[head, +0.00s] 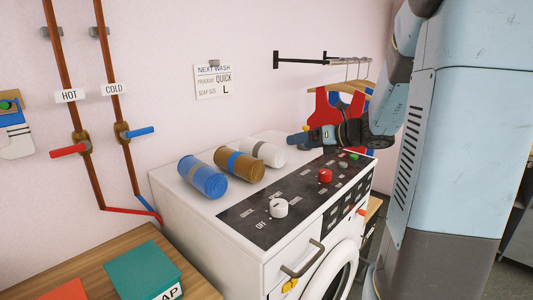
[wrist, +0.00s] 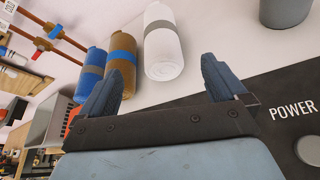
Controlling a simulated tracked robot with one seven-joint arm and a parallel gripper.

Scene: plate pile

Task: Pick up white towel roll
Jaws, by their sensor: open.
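The white towel roll (head: 266,154) lies on top of the washing machine (head: 180,192), the rightmost of three rolls, with a grey band around it. In the wrist view the white towel roll (wrist: 164,54) lies ahead of my gripper, apart from the fingers and roughly between their lines. My gripper (head: 300,138) is just right of the white roll in the head view, over the back of the machine top. In the wrist view my gripper (wrist: 156,84) is open with nothing between its two blue-grey fingers.
A brown roll with a blue band (head: 240,165) and a blue roll with a grey band (head: 203,177) lie left of the white roll. The control panel (head: 300,202) with knobs is in front. Red clothing (head: 322,108) hangs on a rail (head: 300,60) behind my gripper.

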